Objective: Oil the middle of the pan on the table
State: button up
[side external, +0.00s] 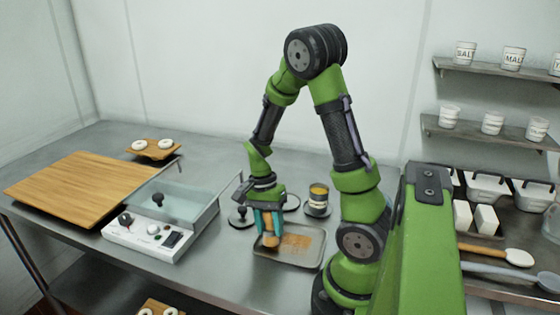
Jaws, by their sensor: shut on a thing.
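The pan (312,258) is a shallow grey metal tray on the table, in front of my arm. My gripper (268,222) points down over the pan's left part. It is shut on a tan, brush-like tool (270,241), whose lower end is at or just above the pan; I cannot tell if it touches. An orange-brown patch (298,241) shows on the pan's middle, right of the tool. A dark jar with an amber top (318,196), perhaps oil, stands behind the pan. The fingers hide part of the tool.
A wooden board (70,185) and a small board with bagels (152,150) lie farther left. Bins and spoons (497,255) fill the right side. The table's front edge is close to the pan.

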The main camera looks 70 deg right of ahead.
jog(key=shift+s+d, duration=0.1)
jog(key=shift+s, duration=4.9)
jog(key=shift+w, duration=5.2)
jog(key=shift+w+r, duration=0.15)
jog(key=shift+r, duration=3.85)
